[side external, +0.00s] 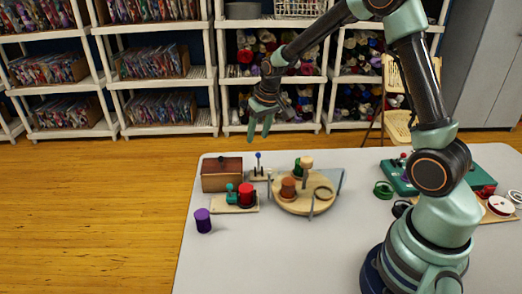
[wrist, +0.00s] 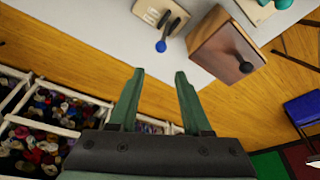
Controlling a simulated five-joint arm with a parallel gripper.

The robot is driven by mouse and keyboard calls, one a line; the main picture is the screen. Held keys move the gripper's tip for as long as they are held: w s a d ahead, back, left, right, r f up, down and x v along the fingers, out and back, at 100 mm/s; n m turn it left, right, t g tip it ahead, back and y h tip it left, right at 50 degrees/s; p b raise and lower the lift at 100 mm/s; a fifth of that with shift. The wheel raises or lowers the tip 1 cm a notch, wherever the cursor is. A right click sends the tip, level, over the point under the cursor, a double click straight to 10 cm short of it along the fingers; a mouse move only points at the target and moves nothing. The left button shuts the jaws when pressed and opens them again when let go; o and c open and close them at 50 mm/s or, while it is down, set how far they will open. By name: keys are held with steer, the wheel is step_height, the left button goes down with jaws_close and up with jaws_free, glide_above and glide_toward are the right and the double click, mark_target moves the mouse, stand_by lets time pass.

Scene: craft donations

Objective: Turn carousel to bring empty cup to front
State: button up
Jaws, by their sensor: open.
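The carousel (side external: 296,207) is a round wooden disc on the table, with upright posts at its edge. It carries a brown cup (side external: 288,188), a green piece (side external: 297,168) behind it, a cream-topped post (side external: 306,161) and a ring-like holder (side external: 323,192) at the right. The ring looks empty, but the contents of the cups are too small to tell. My gripper (side external: 259,130) is raised high, beyond the table's back edge and well away from the carousel. In the wrist view its two fingers (wrist: 158,76) are apart with nothing between them. The carousel does not show there.
A wooden box (side external: 222,170) and a blue-knobbed lever (side external: 258,158) stand left of the carousel. A board holds a red cylinder (side external: 246,192) and a teal piece (side external: 230,193). A purple cylinder (side external: 203,220) stands front left. The front middle of the table (side external: 280,255) is clear.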

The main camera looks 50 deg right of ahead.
stand_by(0.3)
steer(key=o, duration=0.3)
steer(key=shift+o, duration=0.5)
steer(key=shift+s+r, duration=0.2)
steer(key=shift+r, duration=0.05)
steer(key=s+r+m+g, duration=0.2)
steer(key=s+r+m, duration=0.4)
steer(key=s+m, duration=0.2)
step_height(320, 180, up, 4)
steer(key=m+g, duration=0.1)
steer(key=m, duration=0.6)
glide_above(307, 158)
steer(key=shift+y, duration=0.3)
step_height(307, 158, down, 11)
steer(key=shift+s+f, duration=0.1)
jaws_close()
